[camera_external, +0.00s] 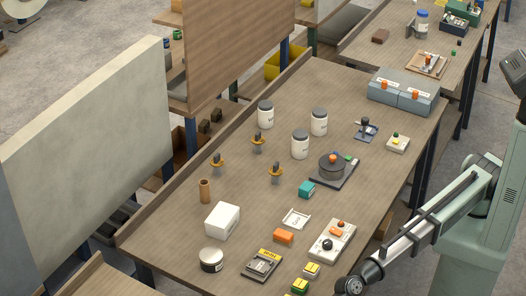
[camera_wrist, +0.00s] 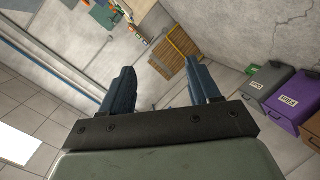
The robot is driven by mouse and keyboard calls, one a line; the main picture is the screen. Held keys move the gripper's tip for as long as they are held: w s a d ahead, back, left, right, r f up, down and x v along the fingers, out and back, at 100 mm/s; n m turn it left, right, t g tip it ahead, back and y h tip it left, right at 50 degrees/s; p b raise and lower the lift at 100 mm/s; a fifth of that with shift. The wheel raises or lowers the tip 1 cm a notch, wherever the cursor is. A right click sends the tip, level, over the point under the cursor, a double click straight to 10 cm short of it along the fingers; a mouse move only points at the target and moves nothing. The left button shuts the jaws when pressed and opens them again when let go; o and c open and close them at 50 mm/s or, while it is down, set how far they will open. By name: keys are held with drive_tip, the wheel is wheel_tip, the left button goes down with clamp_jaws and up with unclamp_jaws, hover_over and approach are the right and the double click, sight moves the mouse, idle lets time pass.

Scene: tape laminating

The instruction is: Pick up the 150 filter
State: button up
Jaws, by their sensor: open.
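No label reading 150 can be made out, so I cannot tell which thing is the 150 filter. Three white jars with dark lids and small labels stand upright on the long brown table: a left jar (camera_external: 265,117), a right jar (camera_external: 319,124) and a front jar (camera_external: 299,147). Their labels are too small to read. My gripper (camera_wrist: 158,82) shows in the wrist view with its two dark fingers wide apart and nothing between them. The wrist view looks out over the floor and a wall, away from the jars. In the external view my arm reaches in at the lower right; its fingers are not visible.
The table (camera_external: 230,255) also holds a white box (camera_external: 222,219), a dark round device (camera_external: 332,167), a grey two-part box (camera_external: 402,93), a yellow-and-grey device (camera_external: 262,264) and small orange-topped parts. In the wrist view, a purple bin (camera_wrist: 290,100) stands by the wall.

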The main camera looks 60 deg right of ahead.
drive_tip(key=w+d+h, duration=0.1)
drive_tip(key=w+d, duration=0.2)
drive_tip(key=w, duration=0.3)
drive_tip(key=w+d+r+h, duration=0.1)
drive_tip(key=w+d, duration=0.2)
drive_tip(key=w, duration=0.3)
drive_tip(key=w+d+r+m+h, duration=0.1)
drive_tip(key=w+d, duration=0.2)
drive_tip(key=w, duration=0.3)
drive_tip(key=shift+w+d+r+t+h, duration=0.1)
drive_tip(key=shift+w+d+t+h, duration=0.05)
drive_tip(key=shift+w+t+h, duration=0.2)
drive_tip(key=w+d+h, duration=0.1)
drive_tip(key=w+d, duration=0.3)
drive_tip(key=w+d+r+m+h, duration=0.1)
drive_tip(key=w+d, duration=0.3)
drive_tip(key=w+d+h, duration=0.1)
drive_tip(key=w+d, duration=0.4)
drive_tip(key=shift+r+m, duration=0.35)
drive_tip(key=shift+m, duration=0.05)
drive_tip(key=w+d+r+m+h, duration=0.25)
drive_tip(key=w+d, duration=0.55)
drive_tip(key=d, duration=0.5)
drive_tip(key=m+g+h, duration=0.2)
drive_tip(key=m+h, duration=0.3)
approach(276, 163)
wheel_tip(276, 163, down, 12)
drive_tip(key=shift+s+a+f, duration=0.2)
drive_tip(key=c, duration=0.7)
